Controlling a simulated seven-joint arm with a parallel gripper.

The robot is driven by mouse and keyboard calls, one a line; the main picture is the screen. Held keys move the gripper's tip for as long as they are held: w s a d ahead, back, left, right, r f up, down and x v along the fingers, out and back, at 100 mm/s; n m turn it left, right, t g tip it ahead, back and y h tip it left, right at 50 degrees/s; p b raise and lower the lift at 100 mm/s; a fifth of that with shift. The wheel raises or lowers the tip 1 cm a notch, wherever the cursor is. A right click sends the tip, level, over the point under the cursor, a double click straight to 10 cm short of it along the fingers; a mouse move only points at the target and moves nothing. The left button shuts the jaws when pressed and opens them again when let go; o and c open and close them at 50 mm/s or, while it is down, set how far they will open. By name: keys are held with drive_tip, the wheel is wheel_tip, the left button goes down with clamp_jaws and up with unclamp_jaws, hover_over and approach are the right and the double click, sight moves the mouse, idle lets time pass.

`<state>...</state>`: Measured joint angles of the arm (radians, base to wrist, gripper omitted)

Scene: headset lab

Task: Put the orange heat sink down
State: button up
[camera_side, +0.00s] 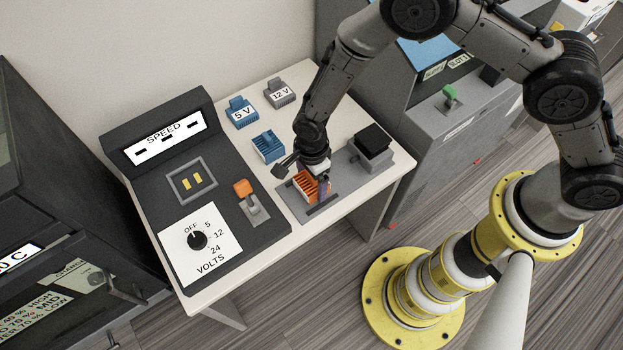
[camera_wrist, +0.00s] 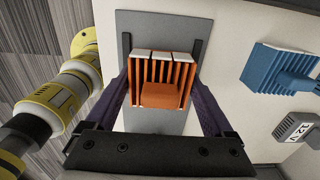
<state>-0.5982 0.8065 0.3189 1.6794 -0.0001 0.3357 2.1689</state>
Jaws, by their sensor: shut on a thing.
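The orange heat sink (camera_side: 304,184) is a finned block with pale fin tips. In the side view it sits at my gripper, over the grey plate (camera_side: 288,202) on the white table. In the wrist view the heat sink (camera_wrist: 162,84) is between the two dark fingers of my gripper (camera_wrist: 163,95), which are shut on it. The grey plate (camera_wrist: 138,22) shows behind and around it. I cannot tell whether the heat sink touches the plate. My gripper (camera_side: 312,182) partly hides it in the side view.
A blue heat sink (camera_side: 268,147) stands just left of my gripper. Blocks labelled 5 V (camera_side: 242,113) and 12 V (camera_side: 280,93) stand farther back. A box with a black top (camera_side: 372,142) is to the right. The control panel (camera_side: 217,190) with an orange-tipped lever (camera_side: 245,192) is to the left.

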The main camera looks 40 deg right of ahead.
drive_tip(key=shift+f, duration=0.4)
drive_tip(key=shift+f, duration=0.2)
drive_tip(key=o, duration=1.2)
drive_tip(key=shift+r, duration=0.1)
